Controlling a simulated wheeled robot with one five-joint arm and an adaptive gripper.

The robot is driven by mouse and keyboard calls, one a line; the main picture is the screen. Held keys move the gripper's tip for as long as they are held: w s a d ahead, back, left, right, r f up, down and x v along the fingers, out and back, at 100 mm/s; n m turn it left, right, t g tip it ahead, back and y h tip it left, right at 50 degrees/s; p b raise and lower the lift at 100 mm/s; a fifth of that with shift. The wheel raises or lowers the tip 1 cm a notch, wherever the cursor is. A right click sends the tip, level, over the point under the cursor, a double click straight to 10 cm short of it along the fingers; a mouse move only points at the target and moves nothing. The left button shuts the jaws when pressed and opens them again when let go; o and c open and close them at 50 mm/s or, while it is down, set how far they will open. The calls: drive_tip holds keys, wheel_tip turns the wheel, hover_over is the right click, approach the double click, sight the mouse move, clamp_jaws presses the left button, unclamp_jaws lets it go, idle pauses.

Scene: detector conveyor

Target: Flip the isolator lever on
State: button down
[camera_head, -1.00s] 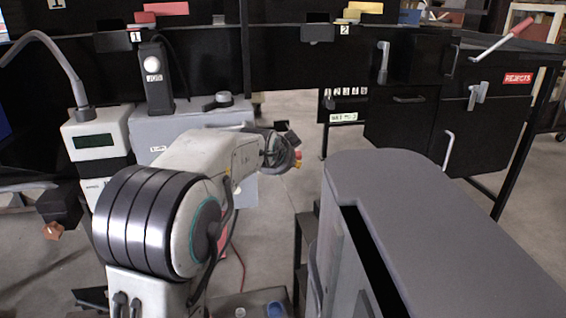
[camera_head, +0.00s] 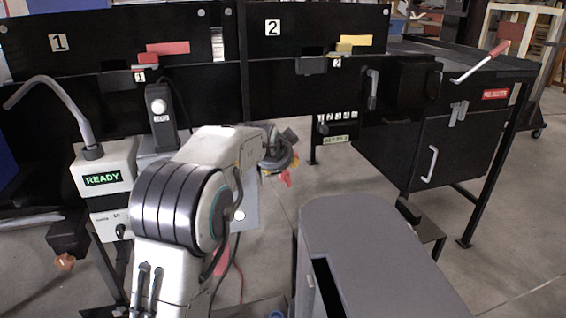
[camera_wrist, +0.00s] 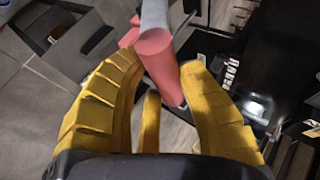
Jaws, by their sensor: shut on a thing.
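My gripper (camera_wrist: 161,64) has its yellow fingers closed around a red cylindrical handle (camera_wrist: 161,70) on a grey shaft (camera_wrist: 154,14) in the wrist view. This looks like the isolator lever, though its base is hidden. In the head view my gripper (camera_head: 280,160) is beyond my arm and mostly hidden, with a small red-orange patch (camera_head: 286,179) beside it. The control unit (camera_head: 104,163) at left has a display (camera_head: 103,179) lit green with READY.
A dark grey cabinet (camera_head: 370,235) occupies the front right. Open floor lies between cabinet and bench.

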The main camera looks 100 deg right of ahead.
drive_tip(key=shift+d+r+p, duration=0.4)
drive_tip(key=shift+r+p, duration=0.05)
drive_tip(key=shift+r, duration=0.25)
drive_tip(key=c, duration=0.7)
unclamp_jaws()
drive_tip(key=shift+w+d, duration=0.1)
drive_tip(key=shift+d, duration=0.05)
drive_tip(key=shift+c, duration=0.2)
drive_tip(key=shift+f, duration=0.1)
drive_tip(key=v, duration=1.2)
drive_tip(key=shift+f, duration=0.1)
